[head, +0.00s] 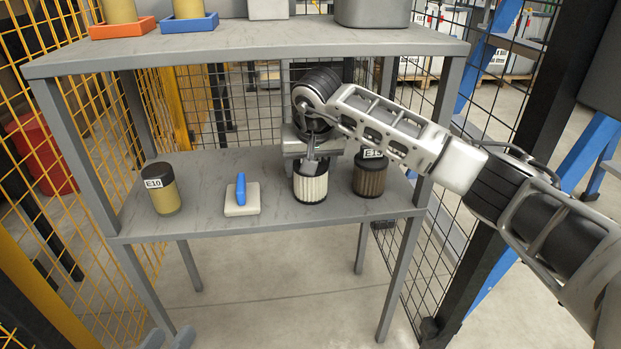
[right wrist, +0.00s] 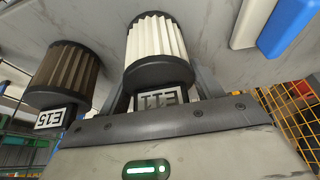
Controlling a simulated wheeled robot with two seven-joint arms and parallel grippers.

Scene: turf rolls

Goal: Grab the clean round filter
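The clean round filter (head: 311,186) has white pleats and dark end caps, and stands upright on the lower shelf. It also shows in the right wrist view (right wrist: 156,47), with a tag reading E11 on its near end. My right gripper (head: 311,152) is over its top from above. In the right wrist view its fingers lie either side of the tag and cap; whether they press on it I cannot tell. A brown, dirty-looking filter (head: 370,178), tagged E15, stands just right of it.
On the lower shelf (head: 235,226) are a jar labelled E10 (head: 162,192) and a pale block with a blue handle (head: 241,200). The upper shelf (head: 250,40) overhangs my right gripper and holds orange and blue trays. Shelf posts and mesh fencing stand around.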

